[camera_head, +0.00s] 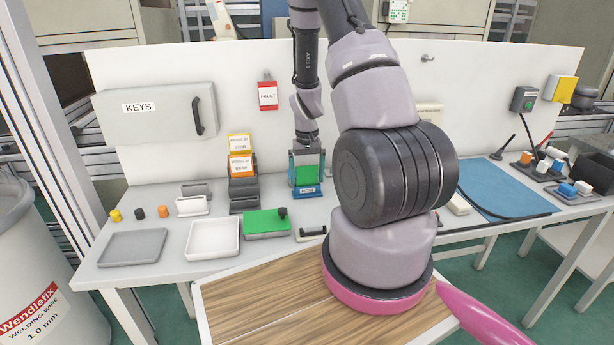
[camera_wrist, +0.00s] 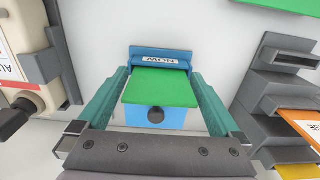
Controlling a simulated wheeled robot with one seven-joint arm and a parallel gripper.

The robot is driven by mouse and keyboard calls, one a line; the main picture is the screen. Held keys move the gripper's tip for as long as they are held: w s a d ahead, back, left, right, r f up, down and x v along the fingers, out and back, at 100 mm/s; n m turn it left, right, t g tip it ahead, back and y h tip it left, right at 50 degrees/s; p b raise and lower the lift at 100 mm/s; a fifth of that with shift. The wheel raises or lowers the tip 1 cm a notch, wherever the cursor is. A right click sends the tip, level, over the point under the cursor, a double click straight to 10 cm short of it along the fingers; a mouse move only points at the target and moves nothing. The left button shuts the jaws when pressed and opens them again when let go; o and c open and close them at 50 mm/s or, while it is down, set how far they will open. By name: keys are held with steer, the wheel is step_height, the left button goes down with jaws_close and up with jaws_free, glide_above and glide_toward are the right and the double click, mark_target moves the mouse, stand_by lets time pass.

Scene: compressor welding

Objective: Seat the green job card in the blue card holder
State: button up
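The green job card (camera_wrist: 160,88) stands in the blue card holder (camera_wrist: 160,54), whose white label reads upside down in the wrist view. In the head view, the card (camera_head: 308,175) rises above the holder's blue labelled front (camera_head: 307,191). My gripper (camera_wrist: 160,75) is open, with one teal finger on each side of the card and what look like narrow gaps at its edges. In the head view, my gripper (camera_head: 307,168) points down over the holder. The card's lower edge is hidden behind the holder's front.
Holders with orange (camera_head: 241,166) and yellow (camera_head: 239,142) cards stand left of the blue holder. The board (camera_head: 245,100) rises behind; a red-labelled fault tag (camera_head: 268,95) hangs there.

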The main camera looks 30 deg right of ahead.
step_height(320, 180, up, 12)
steer(key=shift+r, duration=0.25)
steer(key=s+a+r+t+y, duration=0.1)
steer(key=s+a+r+t, duration=0.2)
steer(key=r, duration=0.6)
steer(key=s+a+r+t, duration=0.1)
steer(key=s+a+r, duration=0.3)
steer(key=r, duration=0.5)
steer(key=s+a+r+t, duration=0.1)
steer(key=s+a+r, duration=0.2)
steer(key=s+r, duration=0.2)
steer(key=s+a+r+m+t+y, duration=0.1)
steer(key=s+a+r+t, duration=0.1)
steer(key=s, duration=0.5)
steer(key=shift+s+a+r, duration=0.35)
steer(key=shift+a+r, duration=0.35)
steer(key=shift+r, duration=0.7)
